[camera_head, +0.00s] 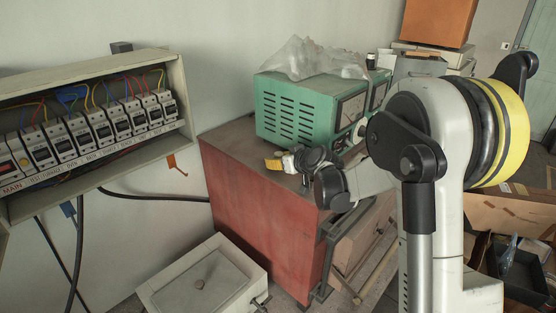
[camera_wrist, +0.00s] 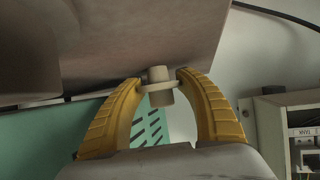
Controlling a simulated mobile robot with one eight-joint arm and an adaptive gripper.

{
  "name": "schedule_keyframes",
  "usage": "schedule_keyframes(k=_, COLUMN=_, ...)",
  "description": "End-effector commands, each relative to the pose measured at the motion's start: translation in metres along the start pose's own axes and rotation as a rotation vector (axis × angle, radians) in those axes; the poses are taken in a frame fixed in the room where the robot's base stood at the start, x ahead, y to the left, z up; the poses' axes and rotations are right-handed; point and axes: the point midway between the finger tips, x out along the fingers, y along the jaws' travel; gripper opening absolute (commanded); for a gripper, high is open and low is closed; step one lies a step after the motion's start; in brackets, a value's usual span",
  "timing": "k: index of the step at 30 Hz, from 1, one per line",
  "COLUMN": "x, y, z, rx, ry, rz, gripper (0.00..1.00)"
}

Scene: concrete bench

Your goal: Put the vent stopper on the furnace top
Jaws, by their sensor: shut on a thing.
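My gripper (camera_wrist: 157,83) has two curved yellow fingers, shut on a small cream vent stopper (camera_wrist: 161,96) with a wider collar around its middle. In the head view my gripper (camera_head: 281,163) is low over the front part of the red cabinet's top (camera_head: 232,138), beside the green instrument; whether the stopper touches the top I cannot tell. A pale grey box (camera_head: 165,298) at lower left, possibly the furnace, has a flat top with a small round dark spot. It stands left of and below my gripper.
The green slotted instrument (camera_head: 285,112), with a crumpled clear plastic sheet (camera_head: 312,60) on it, stands behind my gripper. An open breaker panel (camera_head: 95,125) is on the left wall. A black cable (camera_head: 150,196) runs between panel and cabinet.

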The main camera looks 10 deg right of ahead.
Motion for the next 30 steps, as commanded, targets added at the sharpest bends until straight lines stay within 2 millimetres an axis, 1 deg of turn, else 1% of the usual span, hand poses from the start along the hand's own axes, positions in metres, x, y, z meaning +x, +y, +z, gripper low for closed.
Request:
schedule_keyframes(k=8, x=0.002, y=0.000, z=0.004, rx=0.000, ry=0.000, rz=0.000, gripper=0.13)
schedule_keyframes(k=9, x=0.002, y=0.000, z=0.003, rx=0.000, ry=0.000, rz=0.000, gripper=0.53)
schedule_keyframes(k=10, x=0.001, y=0.000, z=0.003, rx=0.000, ry=0.000, rz=0.000, gripper=0.62)
schedule_keyframes(k=11, x=0.001, y=0.000, z=0.003, rx=0.000, ry=0.000, rz=0.000, gripper=0.69)
schedule_keyframes(k=19, x=0.001, y=0.000, z=0.002, rx=0.000, ry=0.000, rz=0.000, gripper=0.69)
schedule_keyframes(k=23, x=-0.003, y=0.000, z=-0.003, rx=0.000, ry=0.000, rz=0.000, gripper=0.69)
schedule_keyframes(k=26, x=-0.019, y=0.001, z=-0.001, rx=0.002, ry=0.000, rz=0.001, gripper=0.69)
schedule_keyframes(k=30, x=-0.051, y=0.001, z=0.000, rx=0.002, ry=0.000, rz=0.002, gripper=0.69)
